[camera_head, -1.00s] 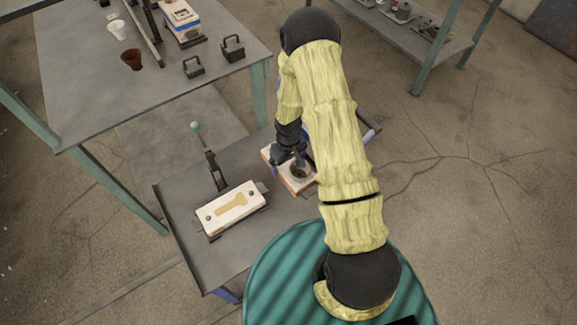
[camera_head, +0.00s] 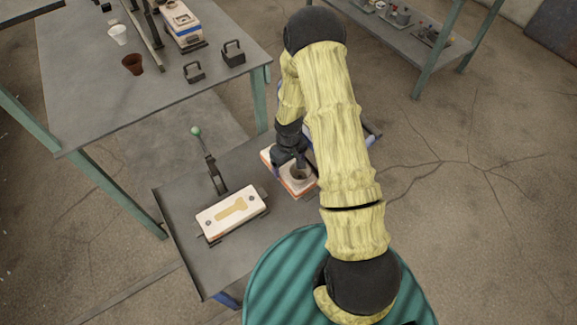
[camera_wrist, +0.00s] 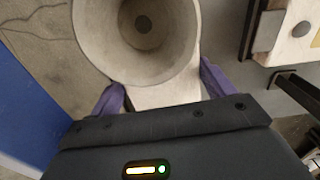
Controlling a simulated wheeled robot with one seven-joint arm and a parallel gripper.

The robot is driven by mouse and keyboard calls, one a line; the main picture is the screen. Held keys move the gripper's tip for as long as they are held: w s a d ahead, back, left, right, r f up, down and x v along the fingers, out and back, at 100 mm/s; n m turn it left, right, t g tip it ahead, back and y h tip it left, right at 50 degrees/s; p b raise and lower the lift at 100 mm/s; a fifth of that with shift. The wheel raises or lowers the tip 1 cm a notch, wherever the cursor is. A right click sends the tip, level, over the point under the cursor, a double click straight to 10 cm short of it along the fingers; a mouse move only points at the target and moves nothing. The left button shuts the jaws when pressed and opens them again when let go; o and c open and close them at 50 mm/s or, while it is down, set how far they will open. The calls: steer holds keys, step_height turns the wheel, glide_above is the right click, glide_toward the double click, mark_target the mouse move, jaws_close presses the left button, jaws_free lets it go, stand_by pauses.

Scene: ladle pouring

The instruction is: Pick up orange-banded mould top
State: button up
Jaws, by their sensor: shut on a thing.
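The orange-banded mould top (camera_head: 303,189) is a pale block with an orange edge band and a round pouring cup. It is at the right side of the low grey table, partly hidden by my arm. My gripper (camera_head: 288,163) is shut on it from above. In the wrist view, the purple fingers (camera_wrist: 163,92) sit on both sides of the pale block beside the wide pouring cup (camera_wrist: 140,45). Whether the mould top is clear of the surface beneath cannot be told.
An open mould half (camera_head: 216,222) with a tan tool-shaped cavity lies to the left. A green-knobbed lever (camera_head: 212,172) stands behind it. A teal ribbed drum (camera_head: 285,270) is in front. A larger table (camera_head: 85,95) behind holds cups, dark handled blocks and a blue-banded mould.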

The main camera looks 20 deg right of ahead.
mark_target(288, 164)
step_height(288, 164, up, 16)
steer(key=shift+p, duration=0.35)
stand_by(0.6)
